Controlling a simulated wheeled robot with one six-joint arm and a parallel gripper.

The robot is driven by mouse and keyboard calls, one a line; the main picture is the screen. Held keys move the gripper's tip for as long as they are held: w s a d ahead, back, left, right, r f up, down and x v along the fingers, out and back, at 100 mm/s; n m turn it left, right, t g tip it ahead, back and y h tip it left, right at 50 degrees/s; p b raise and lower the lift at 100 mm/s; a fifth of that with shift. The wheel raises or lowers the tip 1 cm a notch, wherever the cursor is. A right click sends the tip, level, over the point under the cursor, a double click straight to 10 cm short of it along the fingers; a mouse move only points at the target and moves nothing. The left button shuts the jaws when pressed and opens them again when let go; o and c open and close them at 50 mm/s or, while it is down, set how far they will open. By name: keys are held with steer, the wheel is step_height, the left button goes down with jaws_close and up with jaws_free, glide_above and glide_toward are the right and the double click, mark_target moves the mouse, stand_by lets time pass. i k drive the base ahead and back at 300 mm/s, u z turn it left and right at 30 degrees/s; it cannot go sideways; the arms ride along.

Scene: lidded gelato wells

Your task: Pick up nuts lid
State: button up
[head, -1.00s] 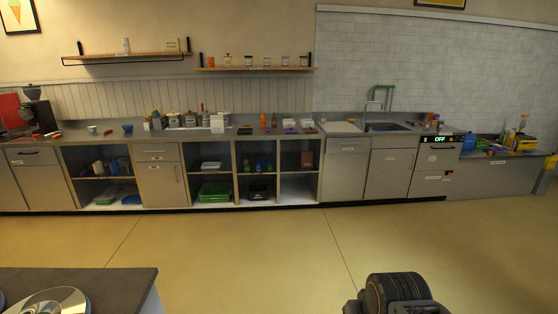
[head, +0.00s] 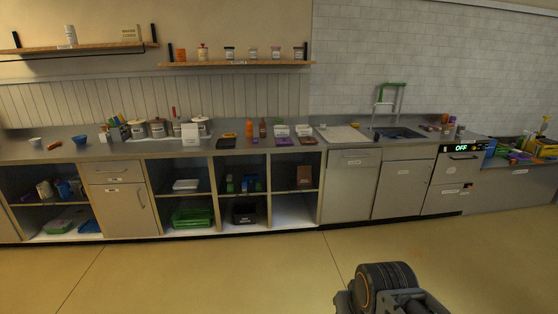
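No lid can be made out as the nuts lid. Several pale lidded canisters, one of them here (head: 158,127), stand in a row on the back counter. Their labels are too small to read. A dark rounded part of my arm shows at the lower right. My gripper is not in view.
The long back counter (head: 100,151) holds cups, bottles and small boxes, with open shelves and cabinets below. A sink (head: 398,133) and an appliance reading OFF (head: 457,165) are at the right. Wall shelves (head: 238,64) hang above. The floor (head: 210,275) in front is clear.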

mark_target(309, 140)
steer(key=i, duration=4)
steer(key=u, duration=0.9)
